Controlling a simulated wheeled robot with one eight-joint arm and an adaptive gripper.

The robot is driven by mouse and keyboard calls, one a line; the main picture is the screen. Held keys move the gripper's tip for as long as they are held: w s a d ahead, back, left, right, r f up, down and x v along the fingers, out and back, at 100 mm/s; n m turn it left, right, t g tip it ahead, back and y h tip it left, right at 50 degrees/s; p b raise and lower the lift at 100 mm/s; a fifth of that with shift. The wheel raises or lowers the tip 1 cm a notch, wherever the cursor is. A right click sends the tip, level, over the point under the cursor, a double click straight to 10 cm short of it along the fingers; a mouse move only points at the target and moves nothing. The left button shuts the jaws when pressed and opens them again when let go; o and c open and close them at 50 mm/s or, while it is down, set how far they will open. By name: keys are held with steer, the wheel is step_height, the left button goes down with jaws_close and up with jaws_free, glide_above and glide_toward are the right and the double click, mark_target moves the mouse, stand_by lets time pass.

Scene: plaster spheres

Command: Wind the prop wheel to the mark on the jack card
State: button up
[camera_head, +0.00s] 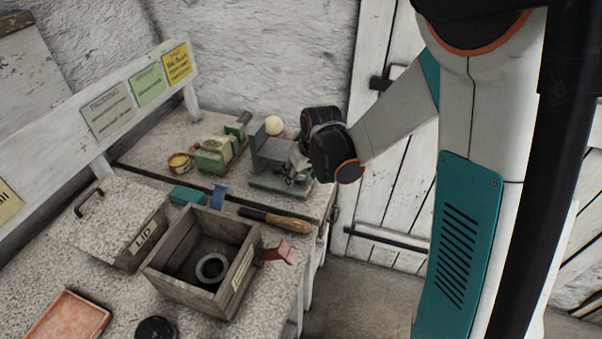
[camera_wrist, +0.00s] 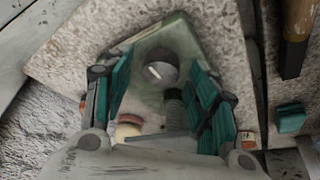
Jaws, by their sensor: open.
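A small device with a green base (camera_head: 268,186) and an upright grey plate (camera_head: 272,155) stands at the back right of the bench, beside my gripper (camera_head: 299,172). In the wrist view, a round grey knob with a white mark (camera_wrist: 160,68), apparently the prop wheel, sits over the green base (camera_wrist: 190,45). My gripper (camera_wrist: 163,65) is open, with its teal pads apart on either side of the knob. A dark threaded screw (camera_wrist: 175,112) shows below it. Three cards hang on the rail: yellow (camera_head: 177,63), green (camera_head: 147,84) and grey (camera_head: 108,111). I cannot read which is the jack card.
A pale sphere (camera_head: 274,125) lies behind the device. A green vice-like tool (camera_head: 219,150) stands left of it. A wood-handled tool (camera_head: 287,221), an open wooden box (camera_head: 243,271) and a lid (camera_head: 118,236) are nearer. The floor right of the bench is clear.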

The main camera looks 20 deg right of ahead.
steer(key=v, duration=1.2)
steer(key=shift+s, duration=0.2)
steer(key=s+r+m+t, duration=0.1)
steer(key=s+r, duration=0.1)
steer(key=s, duration=0.7)
steer(key=s+r+t, duration=0.1)
steer(key=s+r, duration=0.2)
steer(key=s, duration=0.6)
steer(key=shift+r+m+t+h, duration=0.3)
steer(key=shift+r+m+t, duration=0.05)
steer(key=shift+m+t, duration=0.05)
steer(key=shift+s+d, duration=0.1)
steer(key=shift+d, duration=0.05)
steer(key=shift+c, duration=0.6)
